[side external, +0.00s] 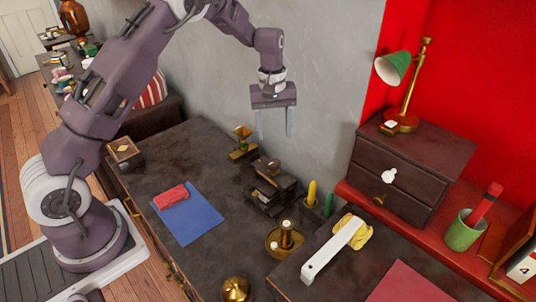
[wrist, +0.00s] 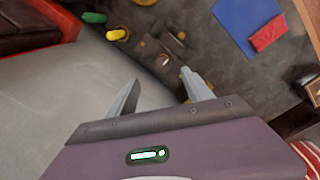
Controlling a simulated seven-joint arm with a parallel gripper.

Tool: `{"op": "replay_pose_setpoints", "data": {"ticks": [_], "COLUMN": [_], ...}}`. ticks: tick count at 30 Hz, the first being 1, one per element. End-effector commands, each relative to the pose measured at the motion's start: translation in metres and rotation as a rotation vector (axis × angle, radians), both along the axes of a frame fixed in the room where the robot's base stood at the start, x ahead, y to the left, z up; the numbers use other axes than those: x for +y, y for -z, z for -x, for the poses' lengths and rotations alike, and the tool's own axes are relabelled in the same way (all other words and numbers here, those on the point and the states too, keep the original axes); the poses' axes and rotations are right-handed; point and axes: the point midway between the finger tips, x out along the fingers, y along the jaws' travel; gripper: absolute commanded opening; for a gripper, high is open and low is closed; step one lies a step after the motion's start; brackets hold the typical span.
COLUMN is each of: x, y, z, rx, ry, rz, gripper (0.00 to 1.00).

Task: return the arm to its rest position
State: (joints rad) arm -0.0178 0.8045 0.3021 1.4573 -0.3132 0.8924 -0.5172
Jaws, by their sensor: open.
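My gripper (side external: 274,122) is raised in the air in front of the grey wall, above the back of the dark table (side external: 180,155). Its two fingers point down and stand apart with nothing between them. In the wrist view my gripper (wrist: 162,92) also shows spread, empty fingers. No teapot can be made out clearly in either view.
Below my gripper stand dark metal pieces (side external: 270,185) and a small brass piece (side external: 243,142). A blue sheet (side external: 195,222) with a red block (side external: 171,196) lies on the table. A brass candlestick (side external: 286,240), a white-handled tool (side external: 333,248) and a drawer box (side external: 405,165) with a green lamp (side external: 393,68) are to the right.

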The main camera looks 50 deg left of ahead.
Motion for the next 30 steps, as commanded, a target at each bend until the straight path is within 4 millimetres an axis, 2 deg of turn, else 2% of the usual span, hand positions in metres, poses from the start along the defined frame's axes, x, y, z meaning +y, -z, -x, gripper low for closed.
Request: {"op": "replay_pose_setpoints", "data": {"ticks": [1, 3, 5, 6, 8, 10, 12, 15, 18, 22, 30], "x": [-0.009, -0.024, -0.037, -0.046, -0.059, -0.071, -0.08, -0.087, -0.088, -0.087, -0.087], "y": [-0.036, -0.087, -0.126, -0.149, -0.177, -0.199, -0.208, -0.205, -0.194, -0.186, -0.186], "z": [0.011, 0.039, 0.07, 0.094, 0.133, 0.183, 0.232, 0.287, 0.321, 0.337, 0.338], "rx": [-0.039, -0.095, -0.143, -0.176, -0.228, -0.285, -0.335, -0.387, -0.416, -0.427, -0.426], "ry": [0.043, 0.133, 0.223, 0.287, 0.389, 0.514, 0.634, 0.775, 0.865, 0.912, 0.914], "rz": [0.012, 0.024, 0.025, 0.021, 0.005, -0.03, -0.08, -0.16, -0.226, -0.265, -0.266], "gripper": [0.59, 0.59, 0.59, 0.59, 0.59, 0.59, 0.59, 0.59, 0.59, 0.59, 0.59]}}
